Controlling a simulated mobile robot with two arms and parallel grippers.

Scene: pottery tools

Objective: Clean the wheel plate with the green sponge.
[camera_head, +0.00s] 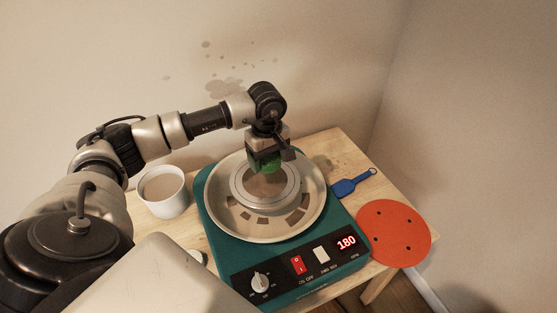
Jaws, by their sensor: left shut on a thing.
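The wheel plate (246,190) is a round grey disc with a brown smear in its middle. It sits inside the pale splash pan (243,230) of the teal pottery wheel (215,215). Several brown patches lie on the pan around the plate. My left gripper (265,158) comes from above and points down over the back part of the plate. It is shut on the green sponge (267,168), which sits at or just above the plate surface; I cannot tell whether it touches. My right gripper is not in view.
A white cup (163,193) with brownish liquid stands left of the wheel. A blue tool (346,186) and an orange disc with holes (394,233) lie to the right. The wheel's front has a knob (261,281), a red switch (297,265) and a display (346,243) reading 180.

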